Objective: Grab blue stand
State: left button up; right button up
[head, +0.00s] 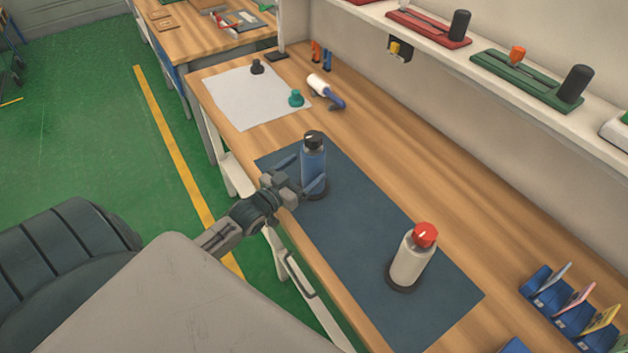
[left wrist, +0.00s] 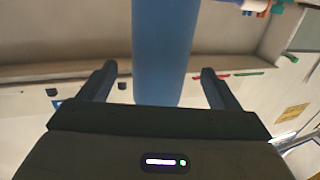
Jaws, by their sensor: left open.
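A blue bottle (head: 313,160) with a black cap stands upright on a dark round base on the dark blue mat (head: 345,225). My left gripper (head: 303,175) is at the bottle, its fingers open to either side of it. In the left wrist view the blue bottle (left wrist: 163,50) is between the two fingers, with a gap on each side. Several small blue stands (head: 545,288) holding coloured cards are at the lower right of the bench, well away from my left gripper. My right gripper is not in view.
A white bottle (head: 410,262) with a red cap stands on the mat to the right. A white sheet (head: 250,97), a teal knob piece (head: 296,98) and a white-and-blue tool (head: 325,90) lie farther back. A shelf (head: 455,55) runs along the wall.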

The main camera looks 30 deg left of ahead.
pick_arm(q)
jog(key=shift+w+f, duration=0.1)
jog(key=shift+w, duration=0.45)
jog(key=w+b, duration=0.2)
jog(key=b, duration=0.1)
jog(key=w+b, duration=0.1)
jog(key=w, duration=0.1)
jog(key=shift+d, duration=0.3)
jog(key=shift+w+b, duration=0.3)
jog(key=shift+w, duration=0.3)
jog(key=shift+s+r, duration=0.1)
jog(key=shift+r, duration=0.15)
jog(key=shift+c, duration=0.6)
grip_shut()
